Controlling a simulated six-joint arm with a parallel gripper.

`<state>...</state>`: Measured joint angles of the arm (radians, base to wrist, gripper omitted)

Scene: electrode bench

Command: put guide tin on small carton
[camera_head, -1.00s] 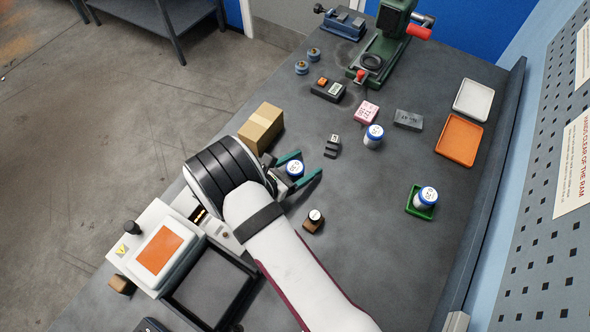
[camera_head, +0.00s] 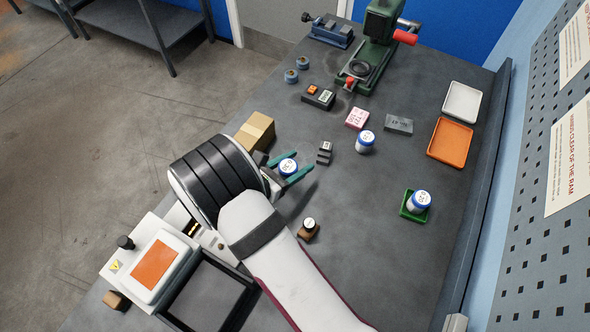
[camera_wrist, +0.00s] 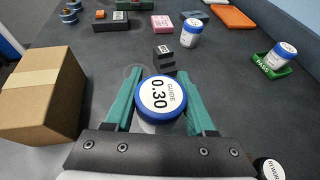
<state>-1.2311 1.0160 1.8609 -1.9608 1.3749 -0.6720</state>
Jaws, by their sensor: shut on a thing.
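The guide tin (camera_head: 288,166) has a blue-rimmed white lid. In the wrist view the tin (camera_wrist: 161,97) reads "GUIDE 0.30". My gripper (camera_head: 290,168) is shut on it, with one teal finger on each side; the fingers also show in the wrist view (camera_wrist: 160,102). The tin looks upright and seems a little above the bench, though the exact gap cannot be told. The small carton (camera_head: 258,130) is a brown taped box just left of and behind my gripper, apart from the tin. In the wrist view the carton (camera_wrist: 45,90) stands at the left; its top looks clear.
A small dark stepped block (camera_head: 324,153) stands just beyond the tin. Another blue-lidded tin (camera_head: 365,141) and a pink box (camera_head: 357,118) are farther right. A third tin stands in a green tray (camera_head: 408,213). A brown-based stamp (camera_head: 308,230) is near my wrist.

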